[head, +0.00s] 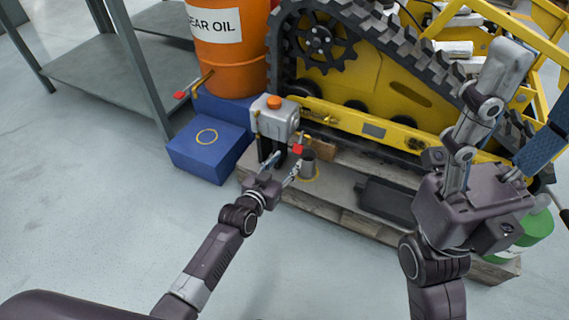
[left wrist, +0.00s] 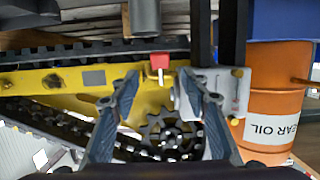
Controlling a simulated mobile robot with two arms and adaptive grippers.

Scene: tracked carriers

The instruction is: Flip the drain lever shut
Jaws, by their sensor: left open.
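The drain lever has a red handle (head: 297,149) low at the right side of a silver tank (head: 274,118) with an orange cap. In the left wrist view the red handle (left wrist: 160,62) shows centred, just past the gap between my fingertips. My left gripper (head: 286,164) is open and empty, close below the lever; its two fingers (left wrist: 159,76) stand apart on either side of the handle's line. I cannot tell whether they touch it. My right gripper (head: 538,78) is open and empty, raised at the right, far from the lever.
An orange gear oil drum (head: 232,50) with another red-handled tap (head: 181,95) and a blue block (head: 208,150) are left. The yellow tracked carrier (head: 345,75) rises behind. Floor in front is clear.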

